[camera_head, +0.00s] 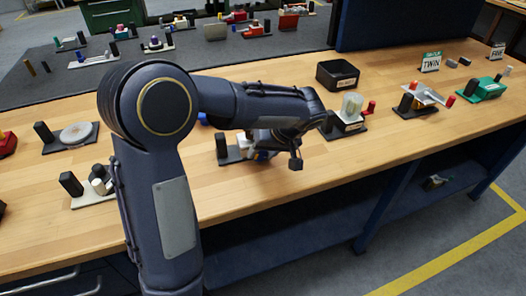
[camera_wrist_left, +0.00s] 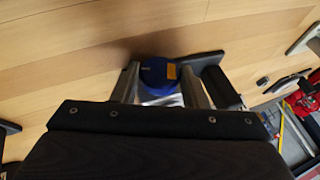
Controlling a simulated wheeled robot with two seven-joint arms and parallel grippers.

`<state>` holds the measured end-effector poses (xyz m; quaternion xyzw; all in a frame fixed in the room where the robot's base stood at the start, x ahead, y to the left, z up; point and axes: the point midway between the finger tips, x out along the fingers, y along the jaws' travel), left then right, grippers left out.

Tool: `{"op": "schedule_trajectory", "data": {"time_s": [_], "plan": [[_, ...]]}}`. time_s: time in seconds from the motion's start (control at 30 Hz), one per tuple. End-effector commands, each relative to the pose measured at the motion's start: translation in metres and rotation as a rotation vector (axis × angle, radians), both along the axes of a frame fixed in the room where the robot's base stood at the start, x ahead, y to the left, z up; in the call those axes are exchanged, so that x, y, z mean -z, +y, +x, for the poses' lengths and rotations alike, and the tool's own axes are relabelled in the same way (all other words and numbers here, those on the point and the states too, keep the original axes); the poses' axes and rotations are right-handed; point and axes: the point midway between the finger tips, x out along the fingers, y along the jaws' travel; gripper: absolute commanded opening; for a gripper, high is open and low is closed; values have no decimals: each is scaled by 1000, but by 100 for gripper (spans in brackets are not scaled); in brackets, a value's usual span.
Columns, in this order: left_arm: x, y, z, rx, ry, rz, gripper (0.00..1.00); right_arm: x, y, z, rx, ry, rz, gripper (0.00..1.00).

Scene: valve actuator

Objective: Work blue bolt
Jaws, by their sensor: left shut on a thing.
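My left gripper (camera_head: 268,152) reaches down over the middle of the wooden bench. In the left wrist view its two fingers (camera_wrist_left: 159,88) are closed on either side of a round blue part, which I take to be the blue bolt (camera_wrist_left: 157,70); it has an orange mark. Below the bolt is a pale part, mostly hidden by my gripper. In the head view the fixture here shows a black base with a black post (camera_head: 222,147), and my gripper covers most of the rest. My right gripper is not in view.
To the right stand a fixture with a clear part (camera_head: 351,106), a black bin (camera_head: 337,75) and a green fixture (camera_head: 482,89). To the left are a fixture with a round grey disc (camera_head: 76,134) and a pale-based fixture (camera_head: 96,188). The bench front is mostly clear.

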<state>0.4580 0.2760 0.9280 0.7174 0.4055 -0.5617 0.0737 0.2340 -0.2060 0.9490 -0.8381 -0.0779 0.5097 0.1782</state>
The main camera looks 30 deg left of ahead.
Motion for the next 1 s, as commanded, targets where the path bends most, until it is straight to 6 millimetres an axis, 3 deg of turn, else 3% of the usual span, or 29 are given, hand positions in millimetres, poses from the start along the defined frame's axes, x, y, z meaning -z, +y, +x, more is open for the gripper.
{"op": "schedule_trajectory", "data": {"time_s": [0.3,0.7,0.73,0.9,1.0], "plan": [[4,4,-3,-2,-149,-144,17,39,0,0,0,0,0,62],[-1,3,-3,0,-180,-179,17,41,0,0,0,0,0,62],[-1,3,-3,0,-180,-178,42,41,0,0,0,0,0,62],[-1,3,-3,0,-180,-178,62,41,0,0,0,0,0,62],[-1,3,-3,1,-179,-178,62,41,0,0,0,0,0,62]]}}
